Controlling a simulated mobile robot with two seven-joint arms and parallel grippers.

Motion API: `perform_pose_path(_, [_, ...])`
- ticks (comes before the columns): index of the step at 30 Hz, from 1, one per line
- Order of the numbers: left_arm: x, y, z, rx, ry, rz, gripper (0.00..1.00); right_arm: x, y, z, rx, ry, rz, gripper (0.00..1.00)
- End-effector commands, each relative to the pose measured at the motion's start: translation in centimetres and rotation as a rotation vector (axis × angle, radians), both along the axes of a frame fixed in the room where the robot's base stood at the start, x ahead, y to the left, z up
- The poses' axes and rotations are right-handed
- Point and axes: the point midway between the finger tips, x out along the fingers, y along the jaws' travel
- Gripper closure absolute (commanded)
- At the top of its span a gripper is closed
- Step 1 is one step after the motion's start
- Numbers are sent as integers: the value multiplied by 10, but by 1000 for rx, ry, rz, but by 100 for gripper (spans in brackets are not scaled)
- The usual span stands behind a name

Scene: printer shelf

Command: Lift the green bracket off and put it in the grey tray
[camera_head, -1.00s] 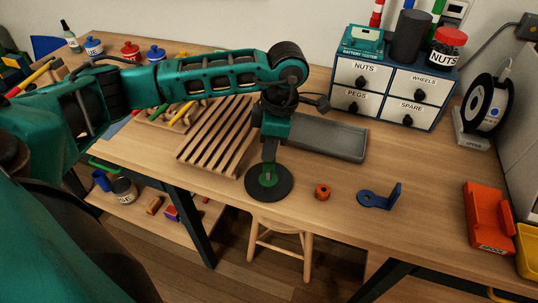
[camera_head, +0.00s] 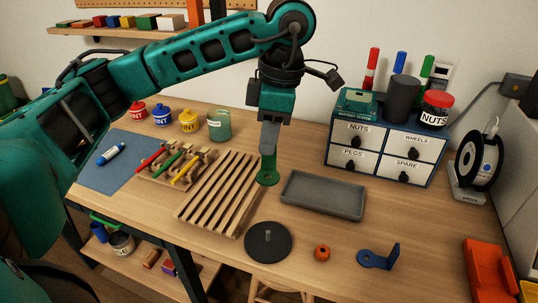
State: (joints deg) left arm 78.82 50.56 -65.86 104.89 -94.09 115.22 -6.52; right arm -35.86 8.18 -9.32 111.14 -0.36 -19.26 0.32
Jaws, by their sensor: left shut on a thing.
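The green bracket (camera_head: 267,177) hangs from my left gripper (camera_head: 269,148), which is shut on its upright part. Its ring-shaped foot points down, above the bench between the slatted rack and the tray. The grey tray (camera_head: 322,211) lies empty to the right of the bracket. The black round base (camera_head: 268,243) with a short upright peg stands nearer to me, with nothing on it. My right gripper does not show.
A slatted wooden rack (camera_head: 216,194) lies left of the tray. An orange nut (camera_head: 322,253) and a blue bracket (camera_head: 378,258) lie in front. A labelled drawer unit (camera_head: 385,147) stands behind right, a spool (camera_head: 479,162) at far right.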

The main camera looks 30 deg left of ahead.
Motion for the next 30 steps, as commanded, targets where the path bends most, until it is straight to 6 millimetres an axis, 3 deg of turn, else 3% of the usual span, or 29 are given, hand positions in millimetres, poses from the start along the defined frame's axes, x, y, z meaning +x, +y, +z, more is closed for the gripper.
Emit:
perform_pose_path(9, [0,0,24,0,-1,0,100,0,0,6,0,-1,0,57])
perform_pose_path(30, [0,0,52,1,-2,0,100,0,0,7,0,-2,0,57])
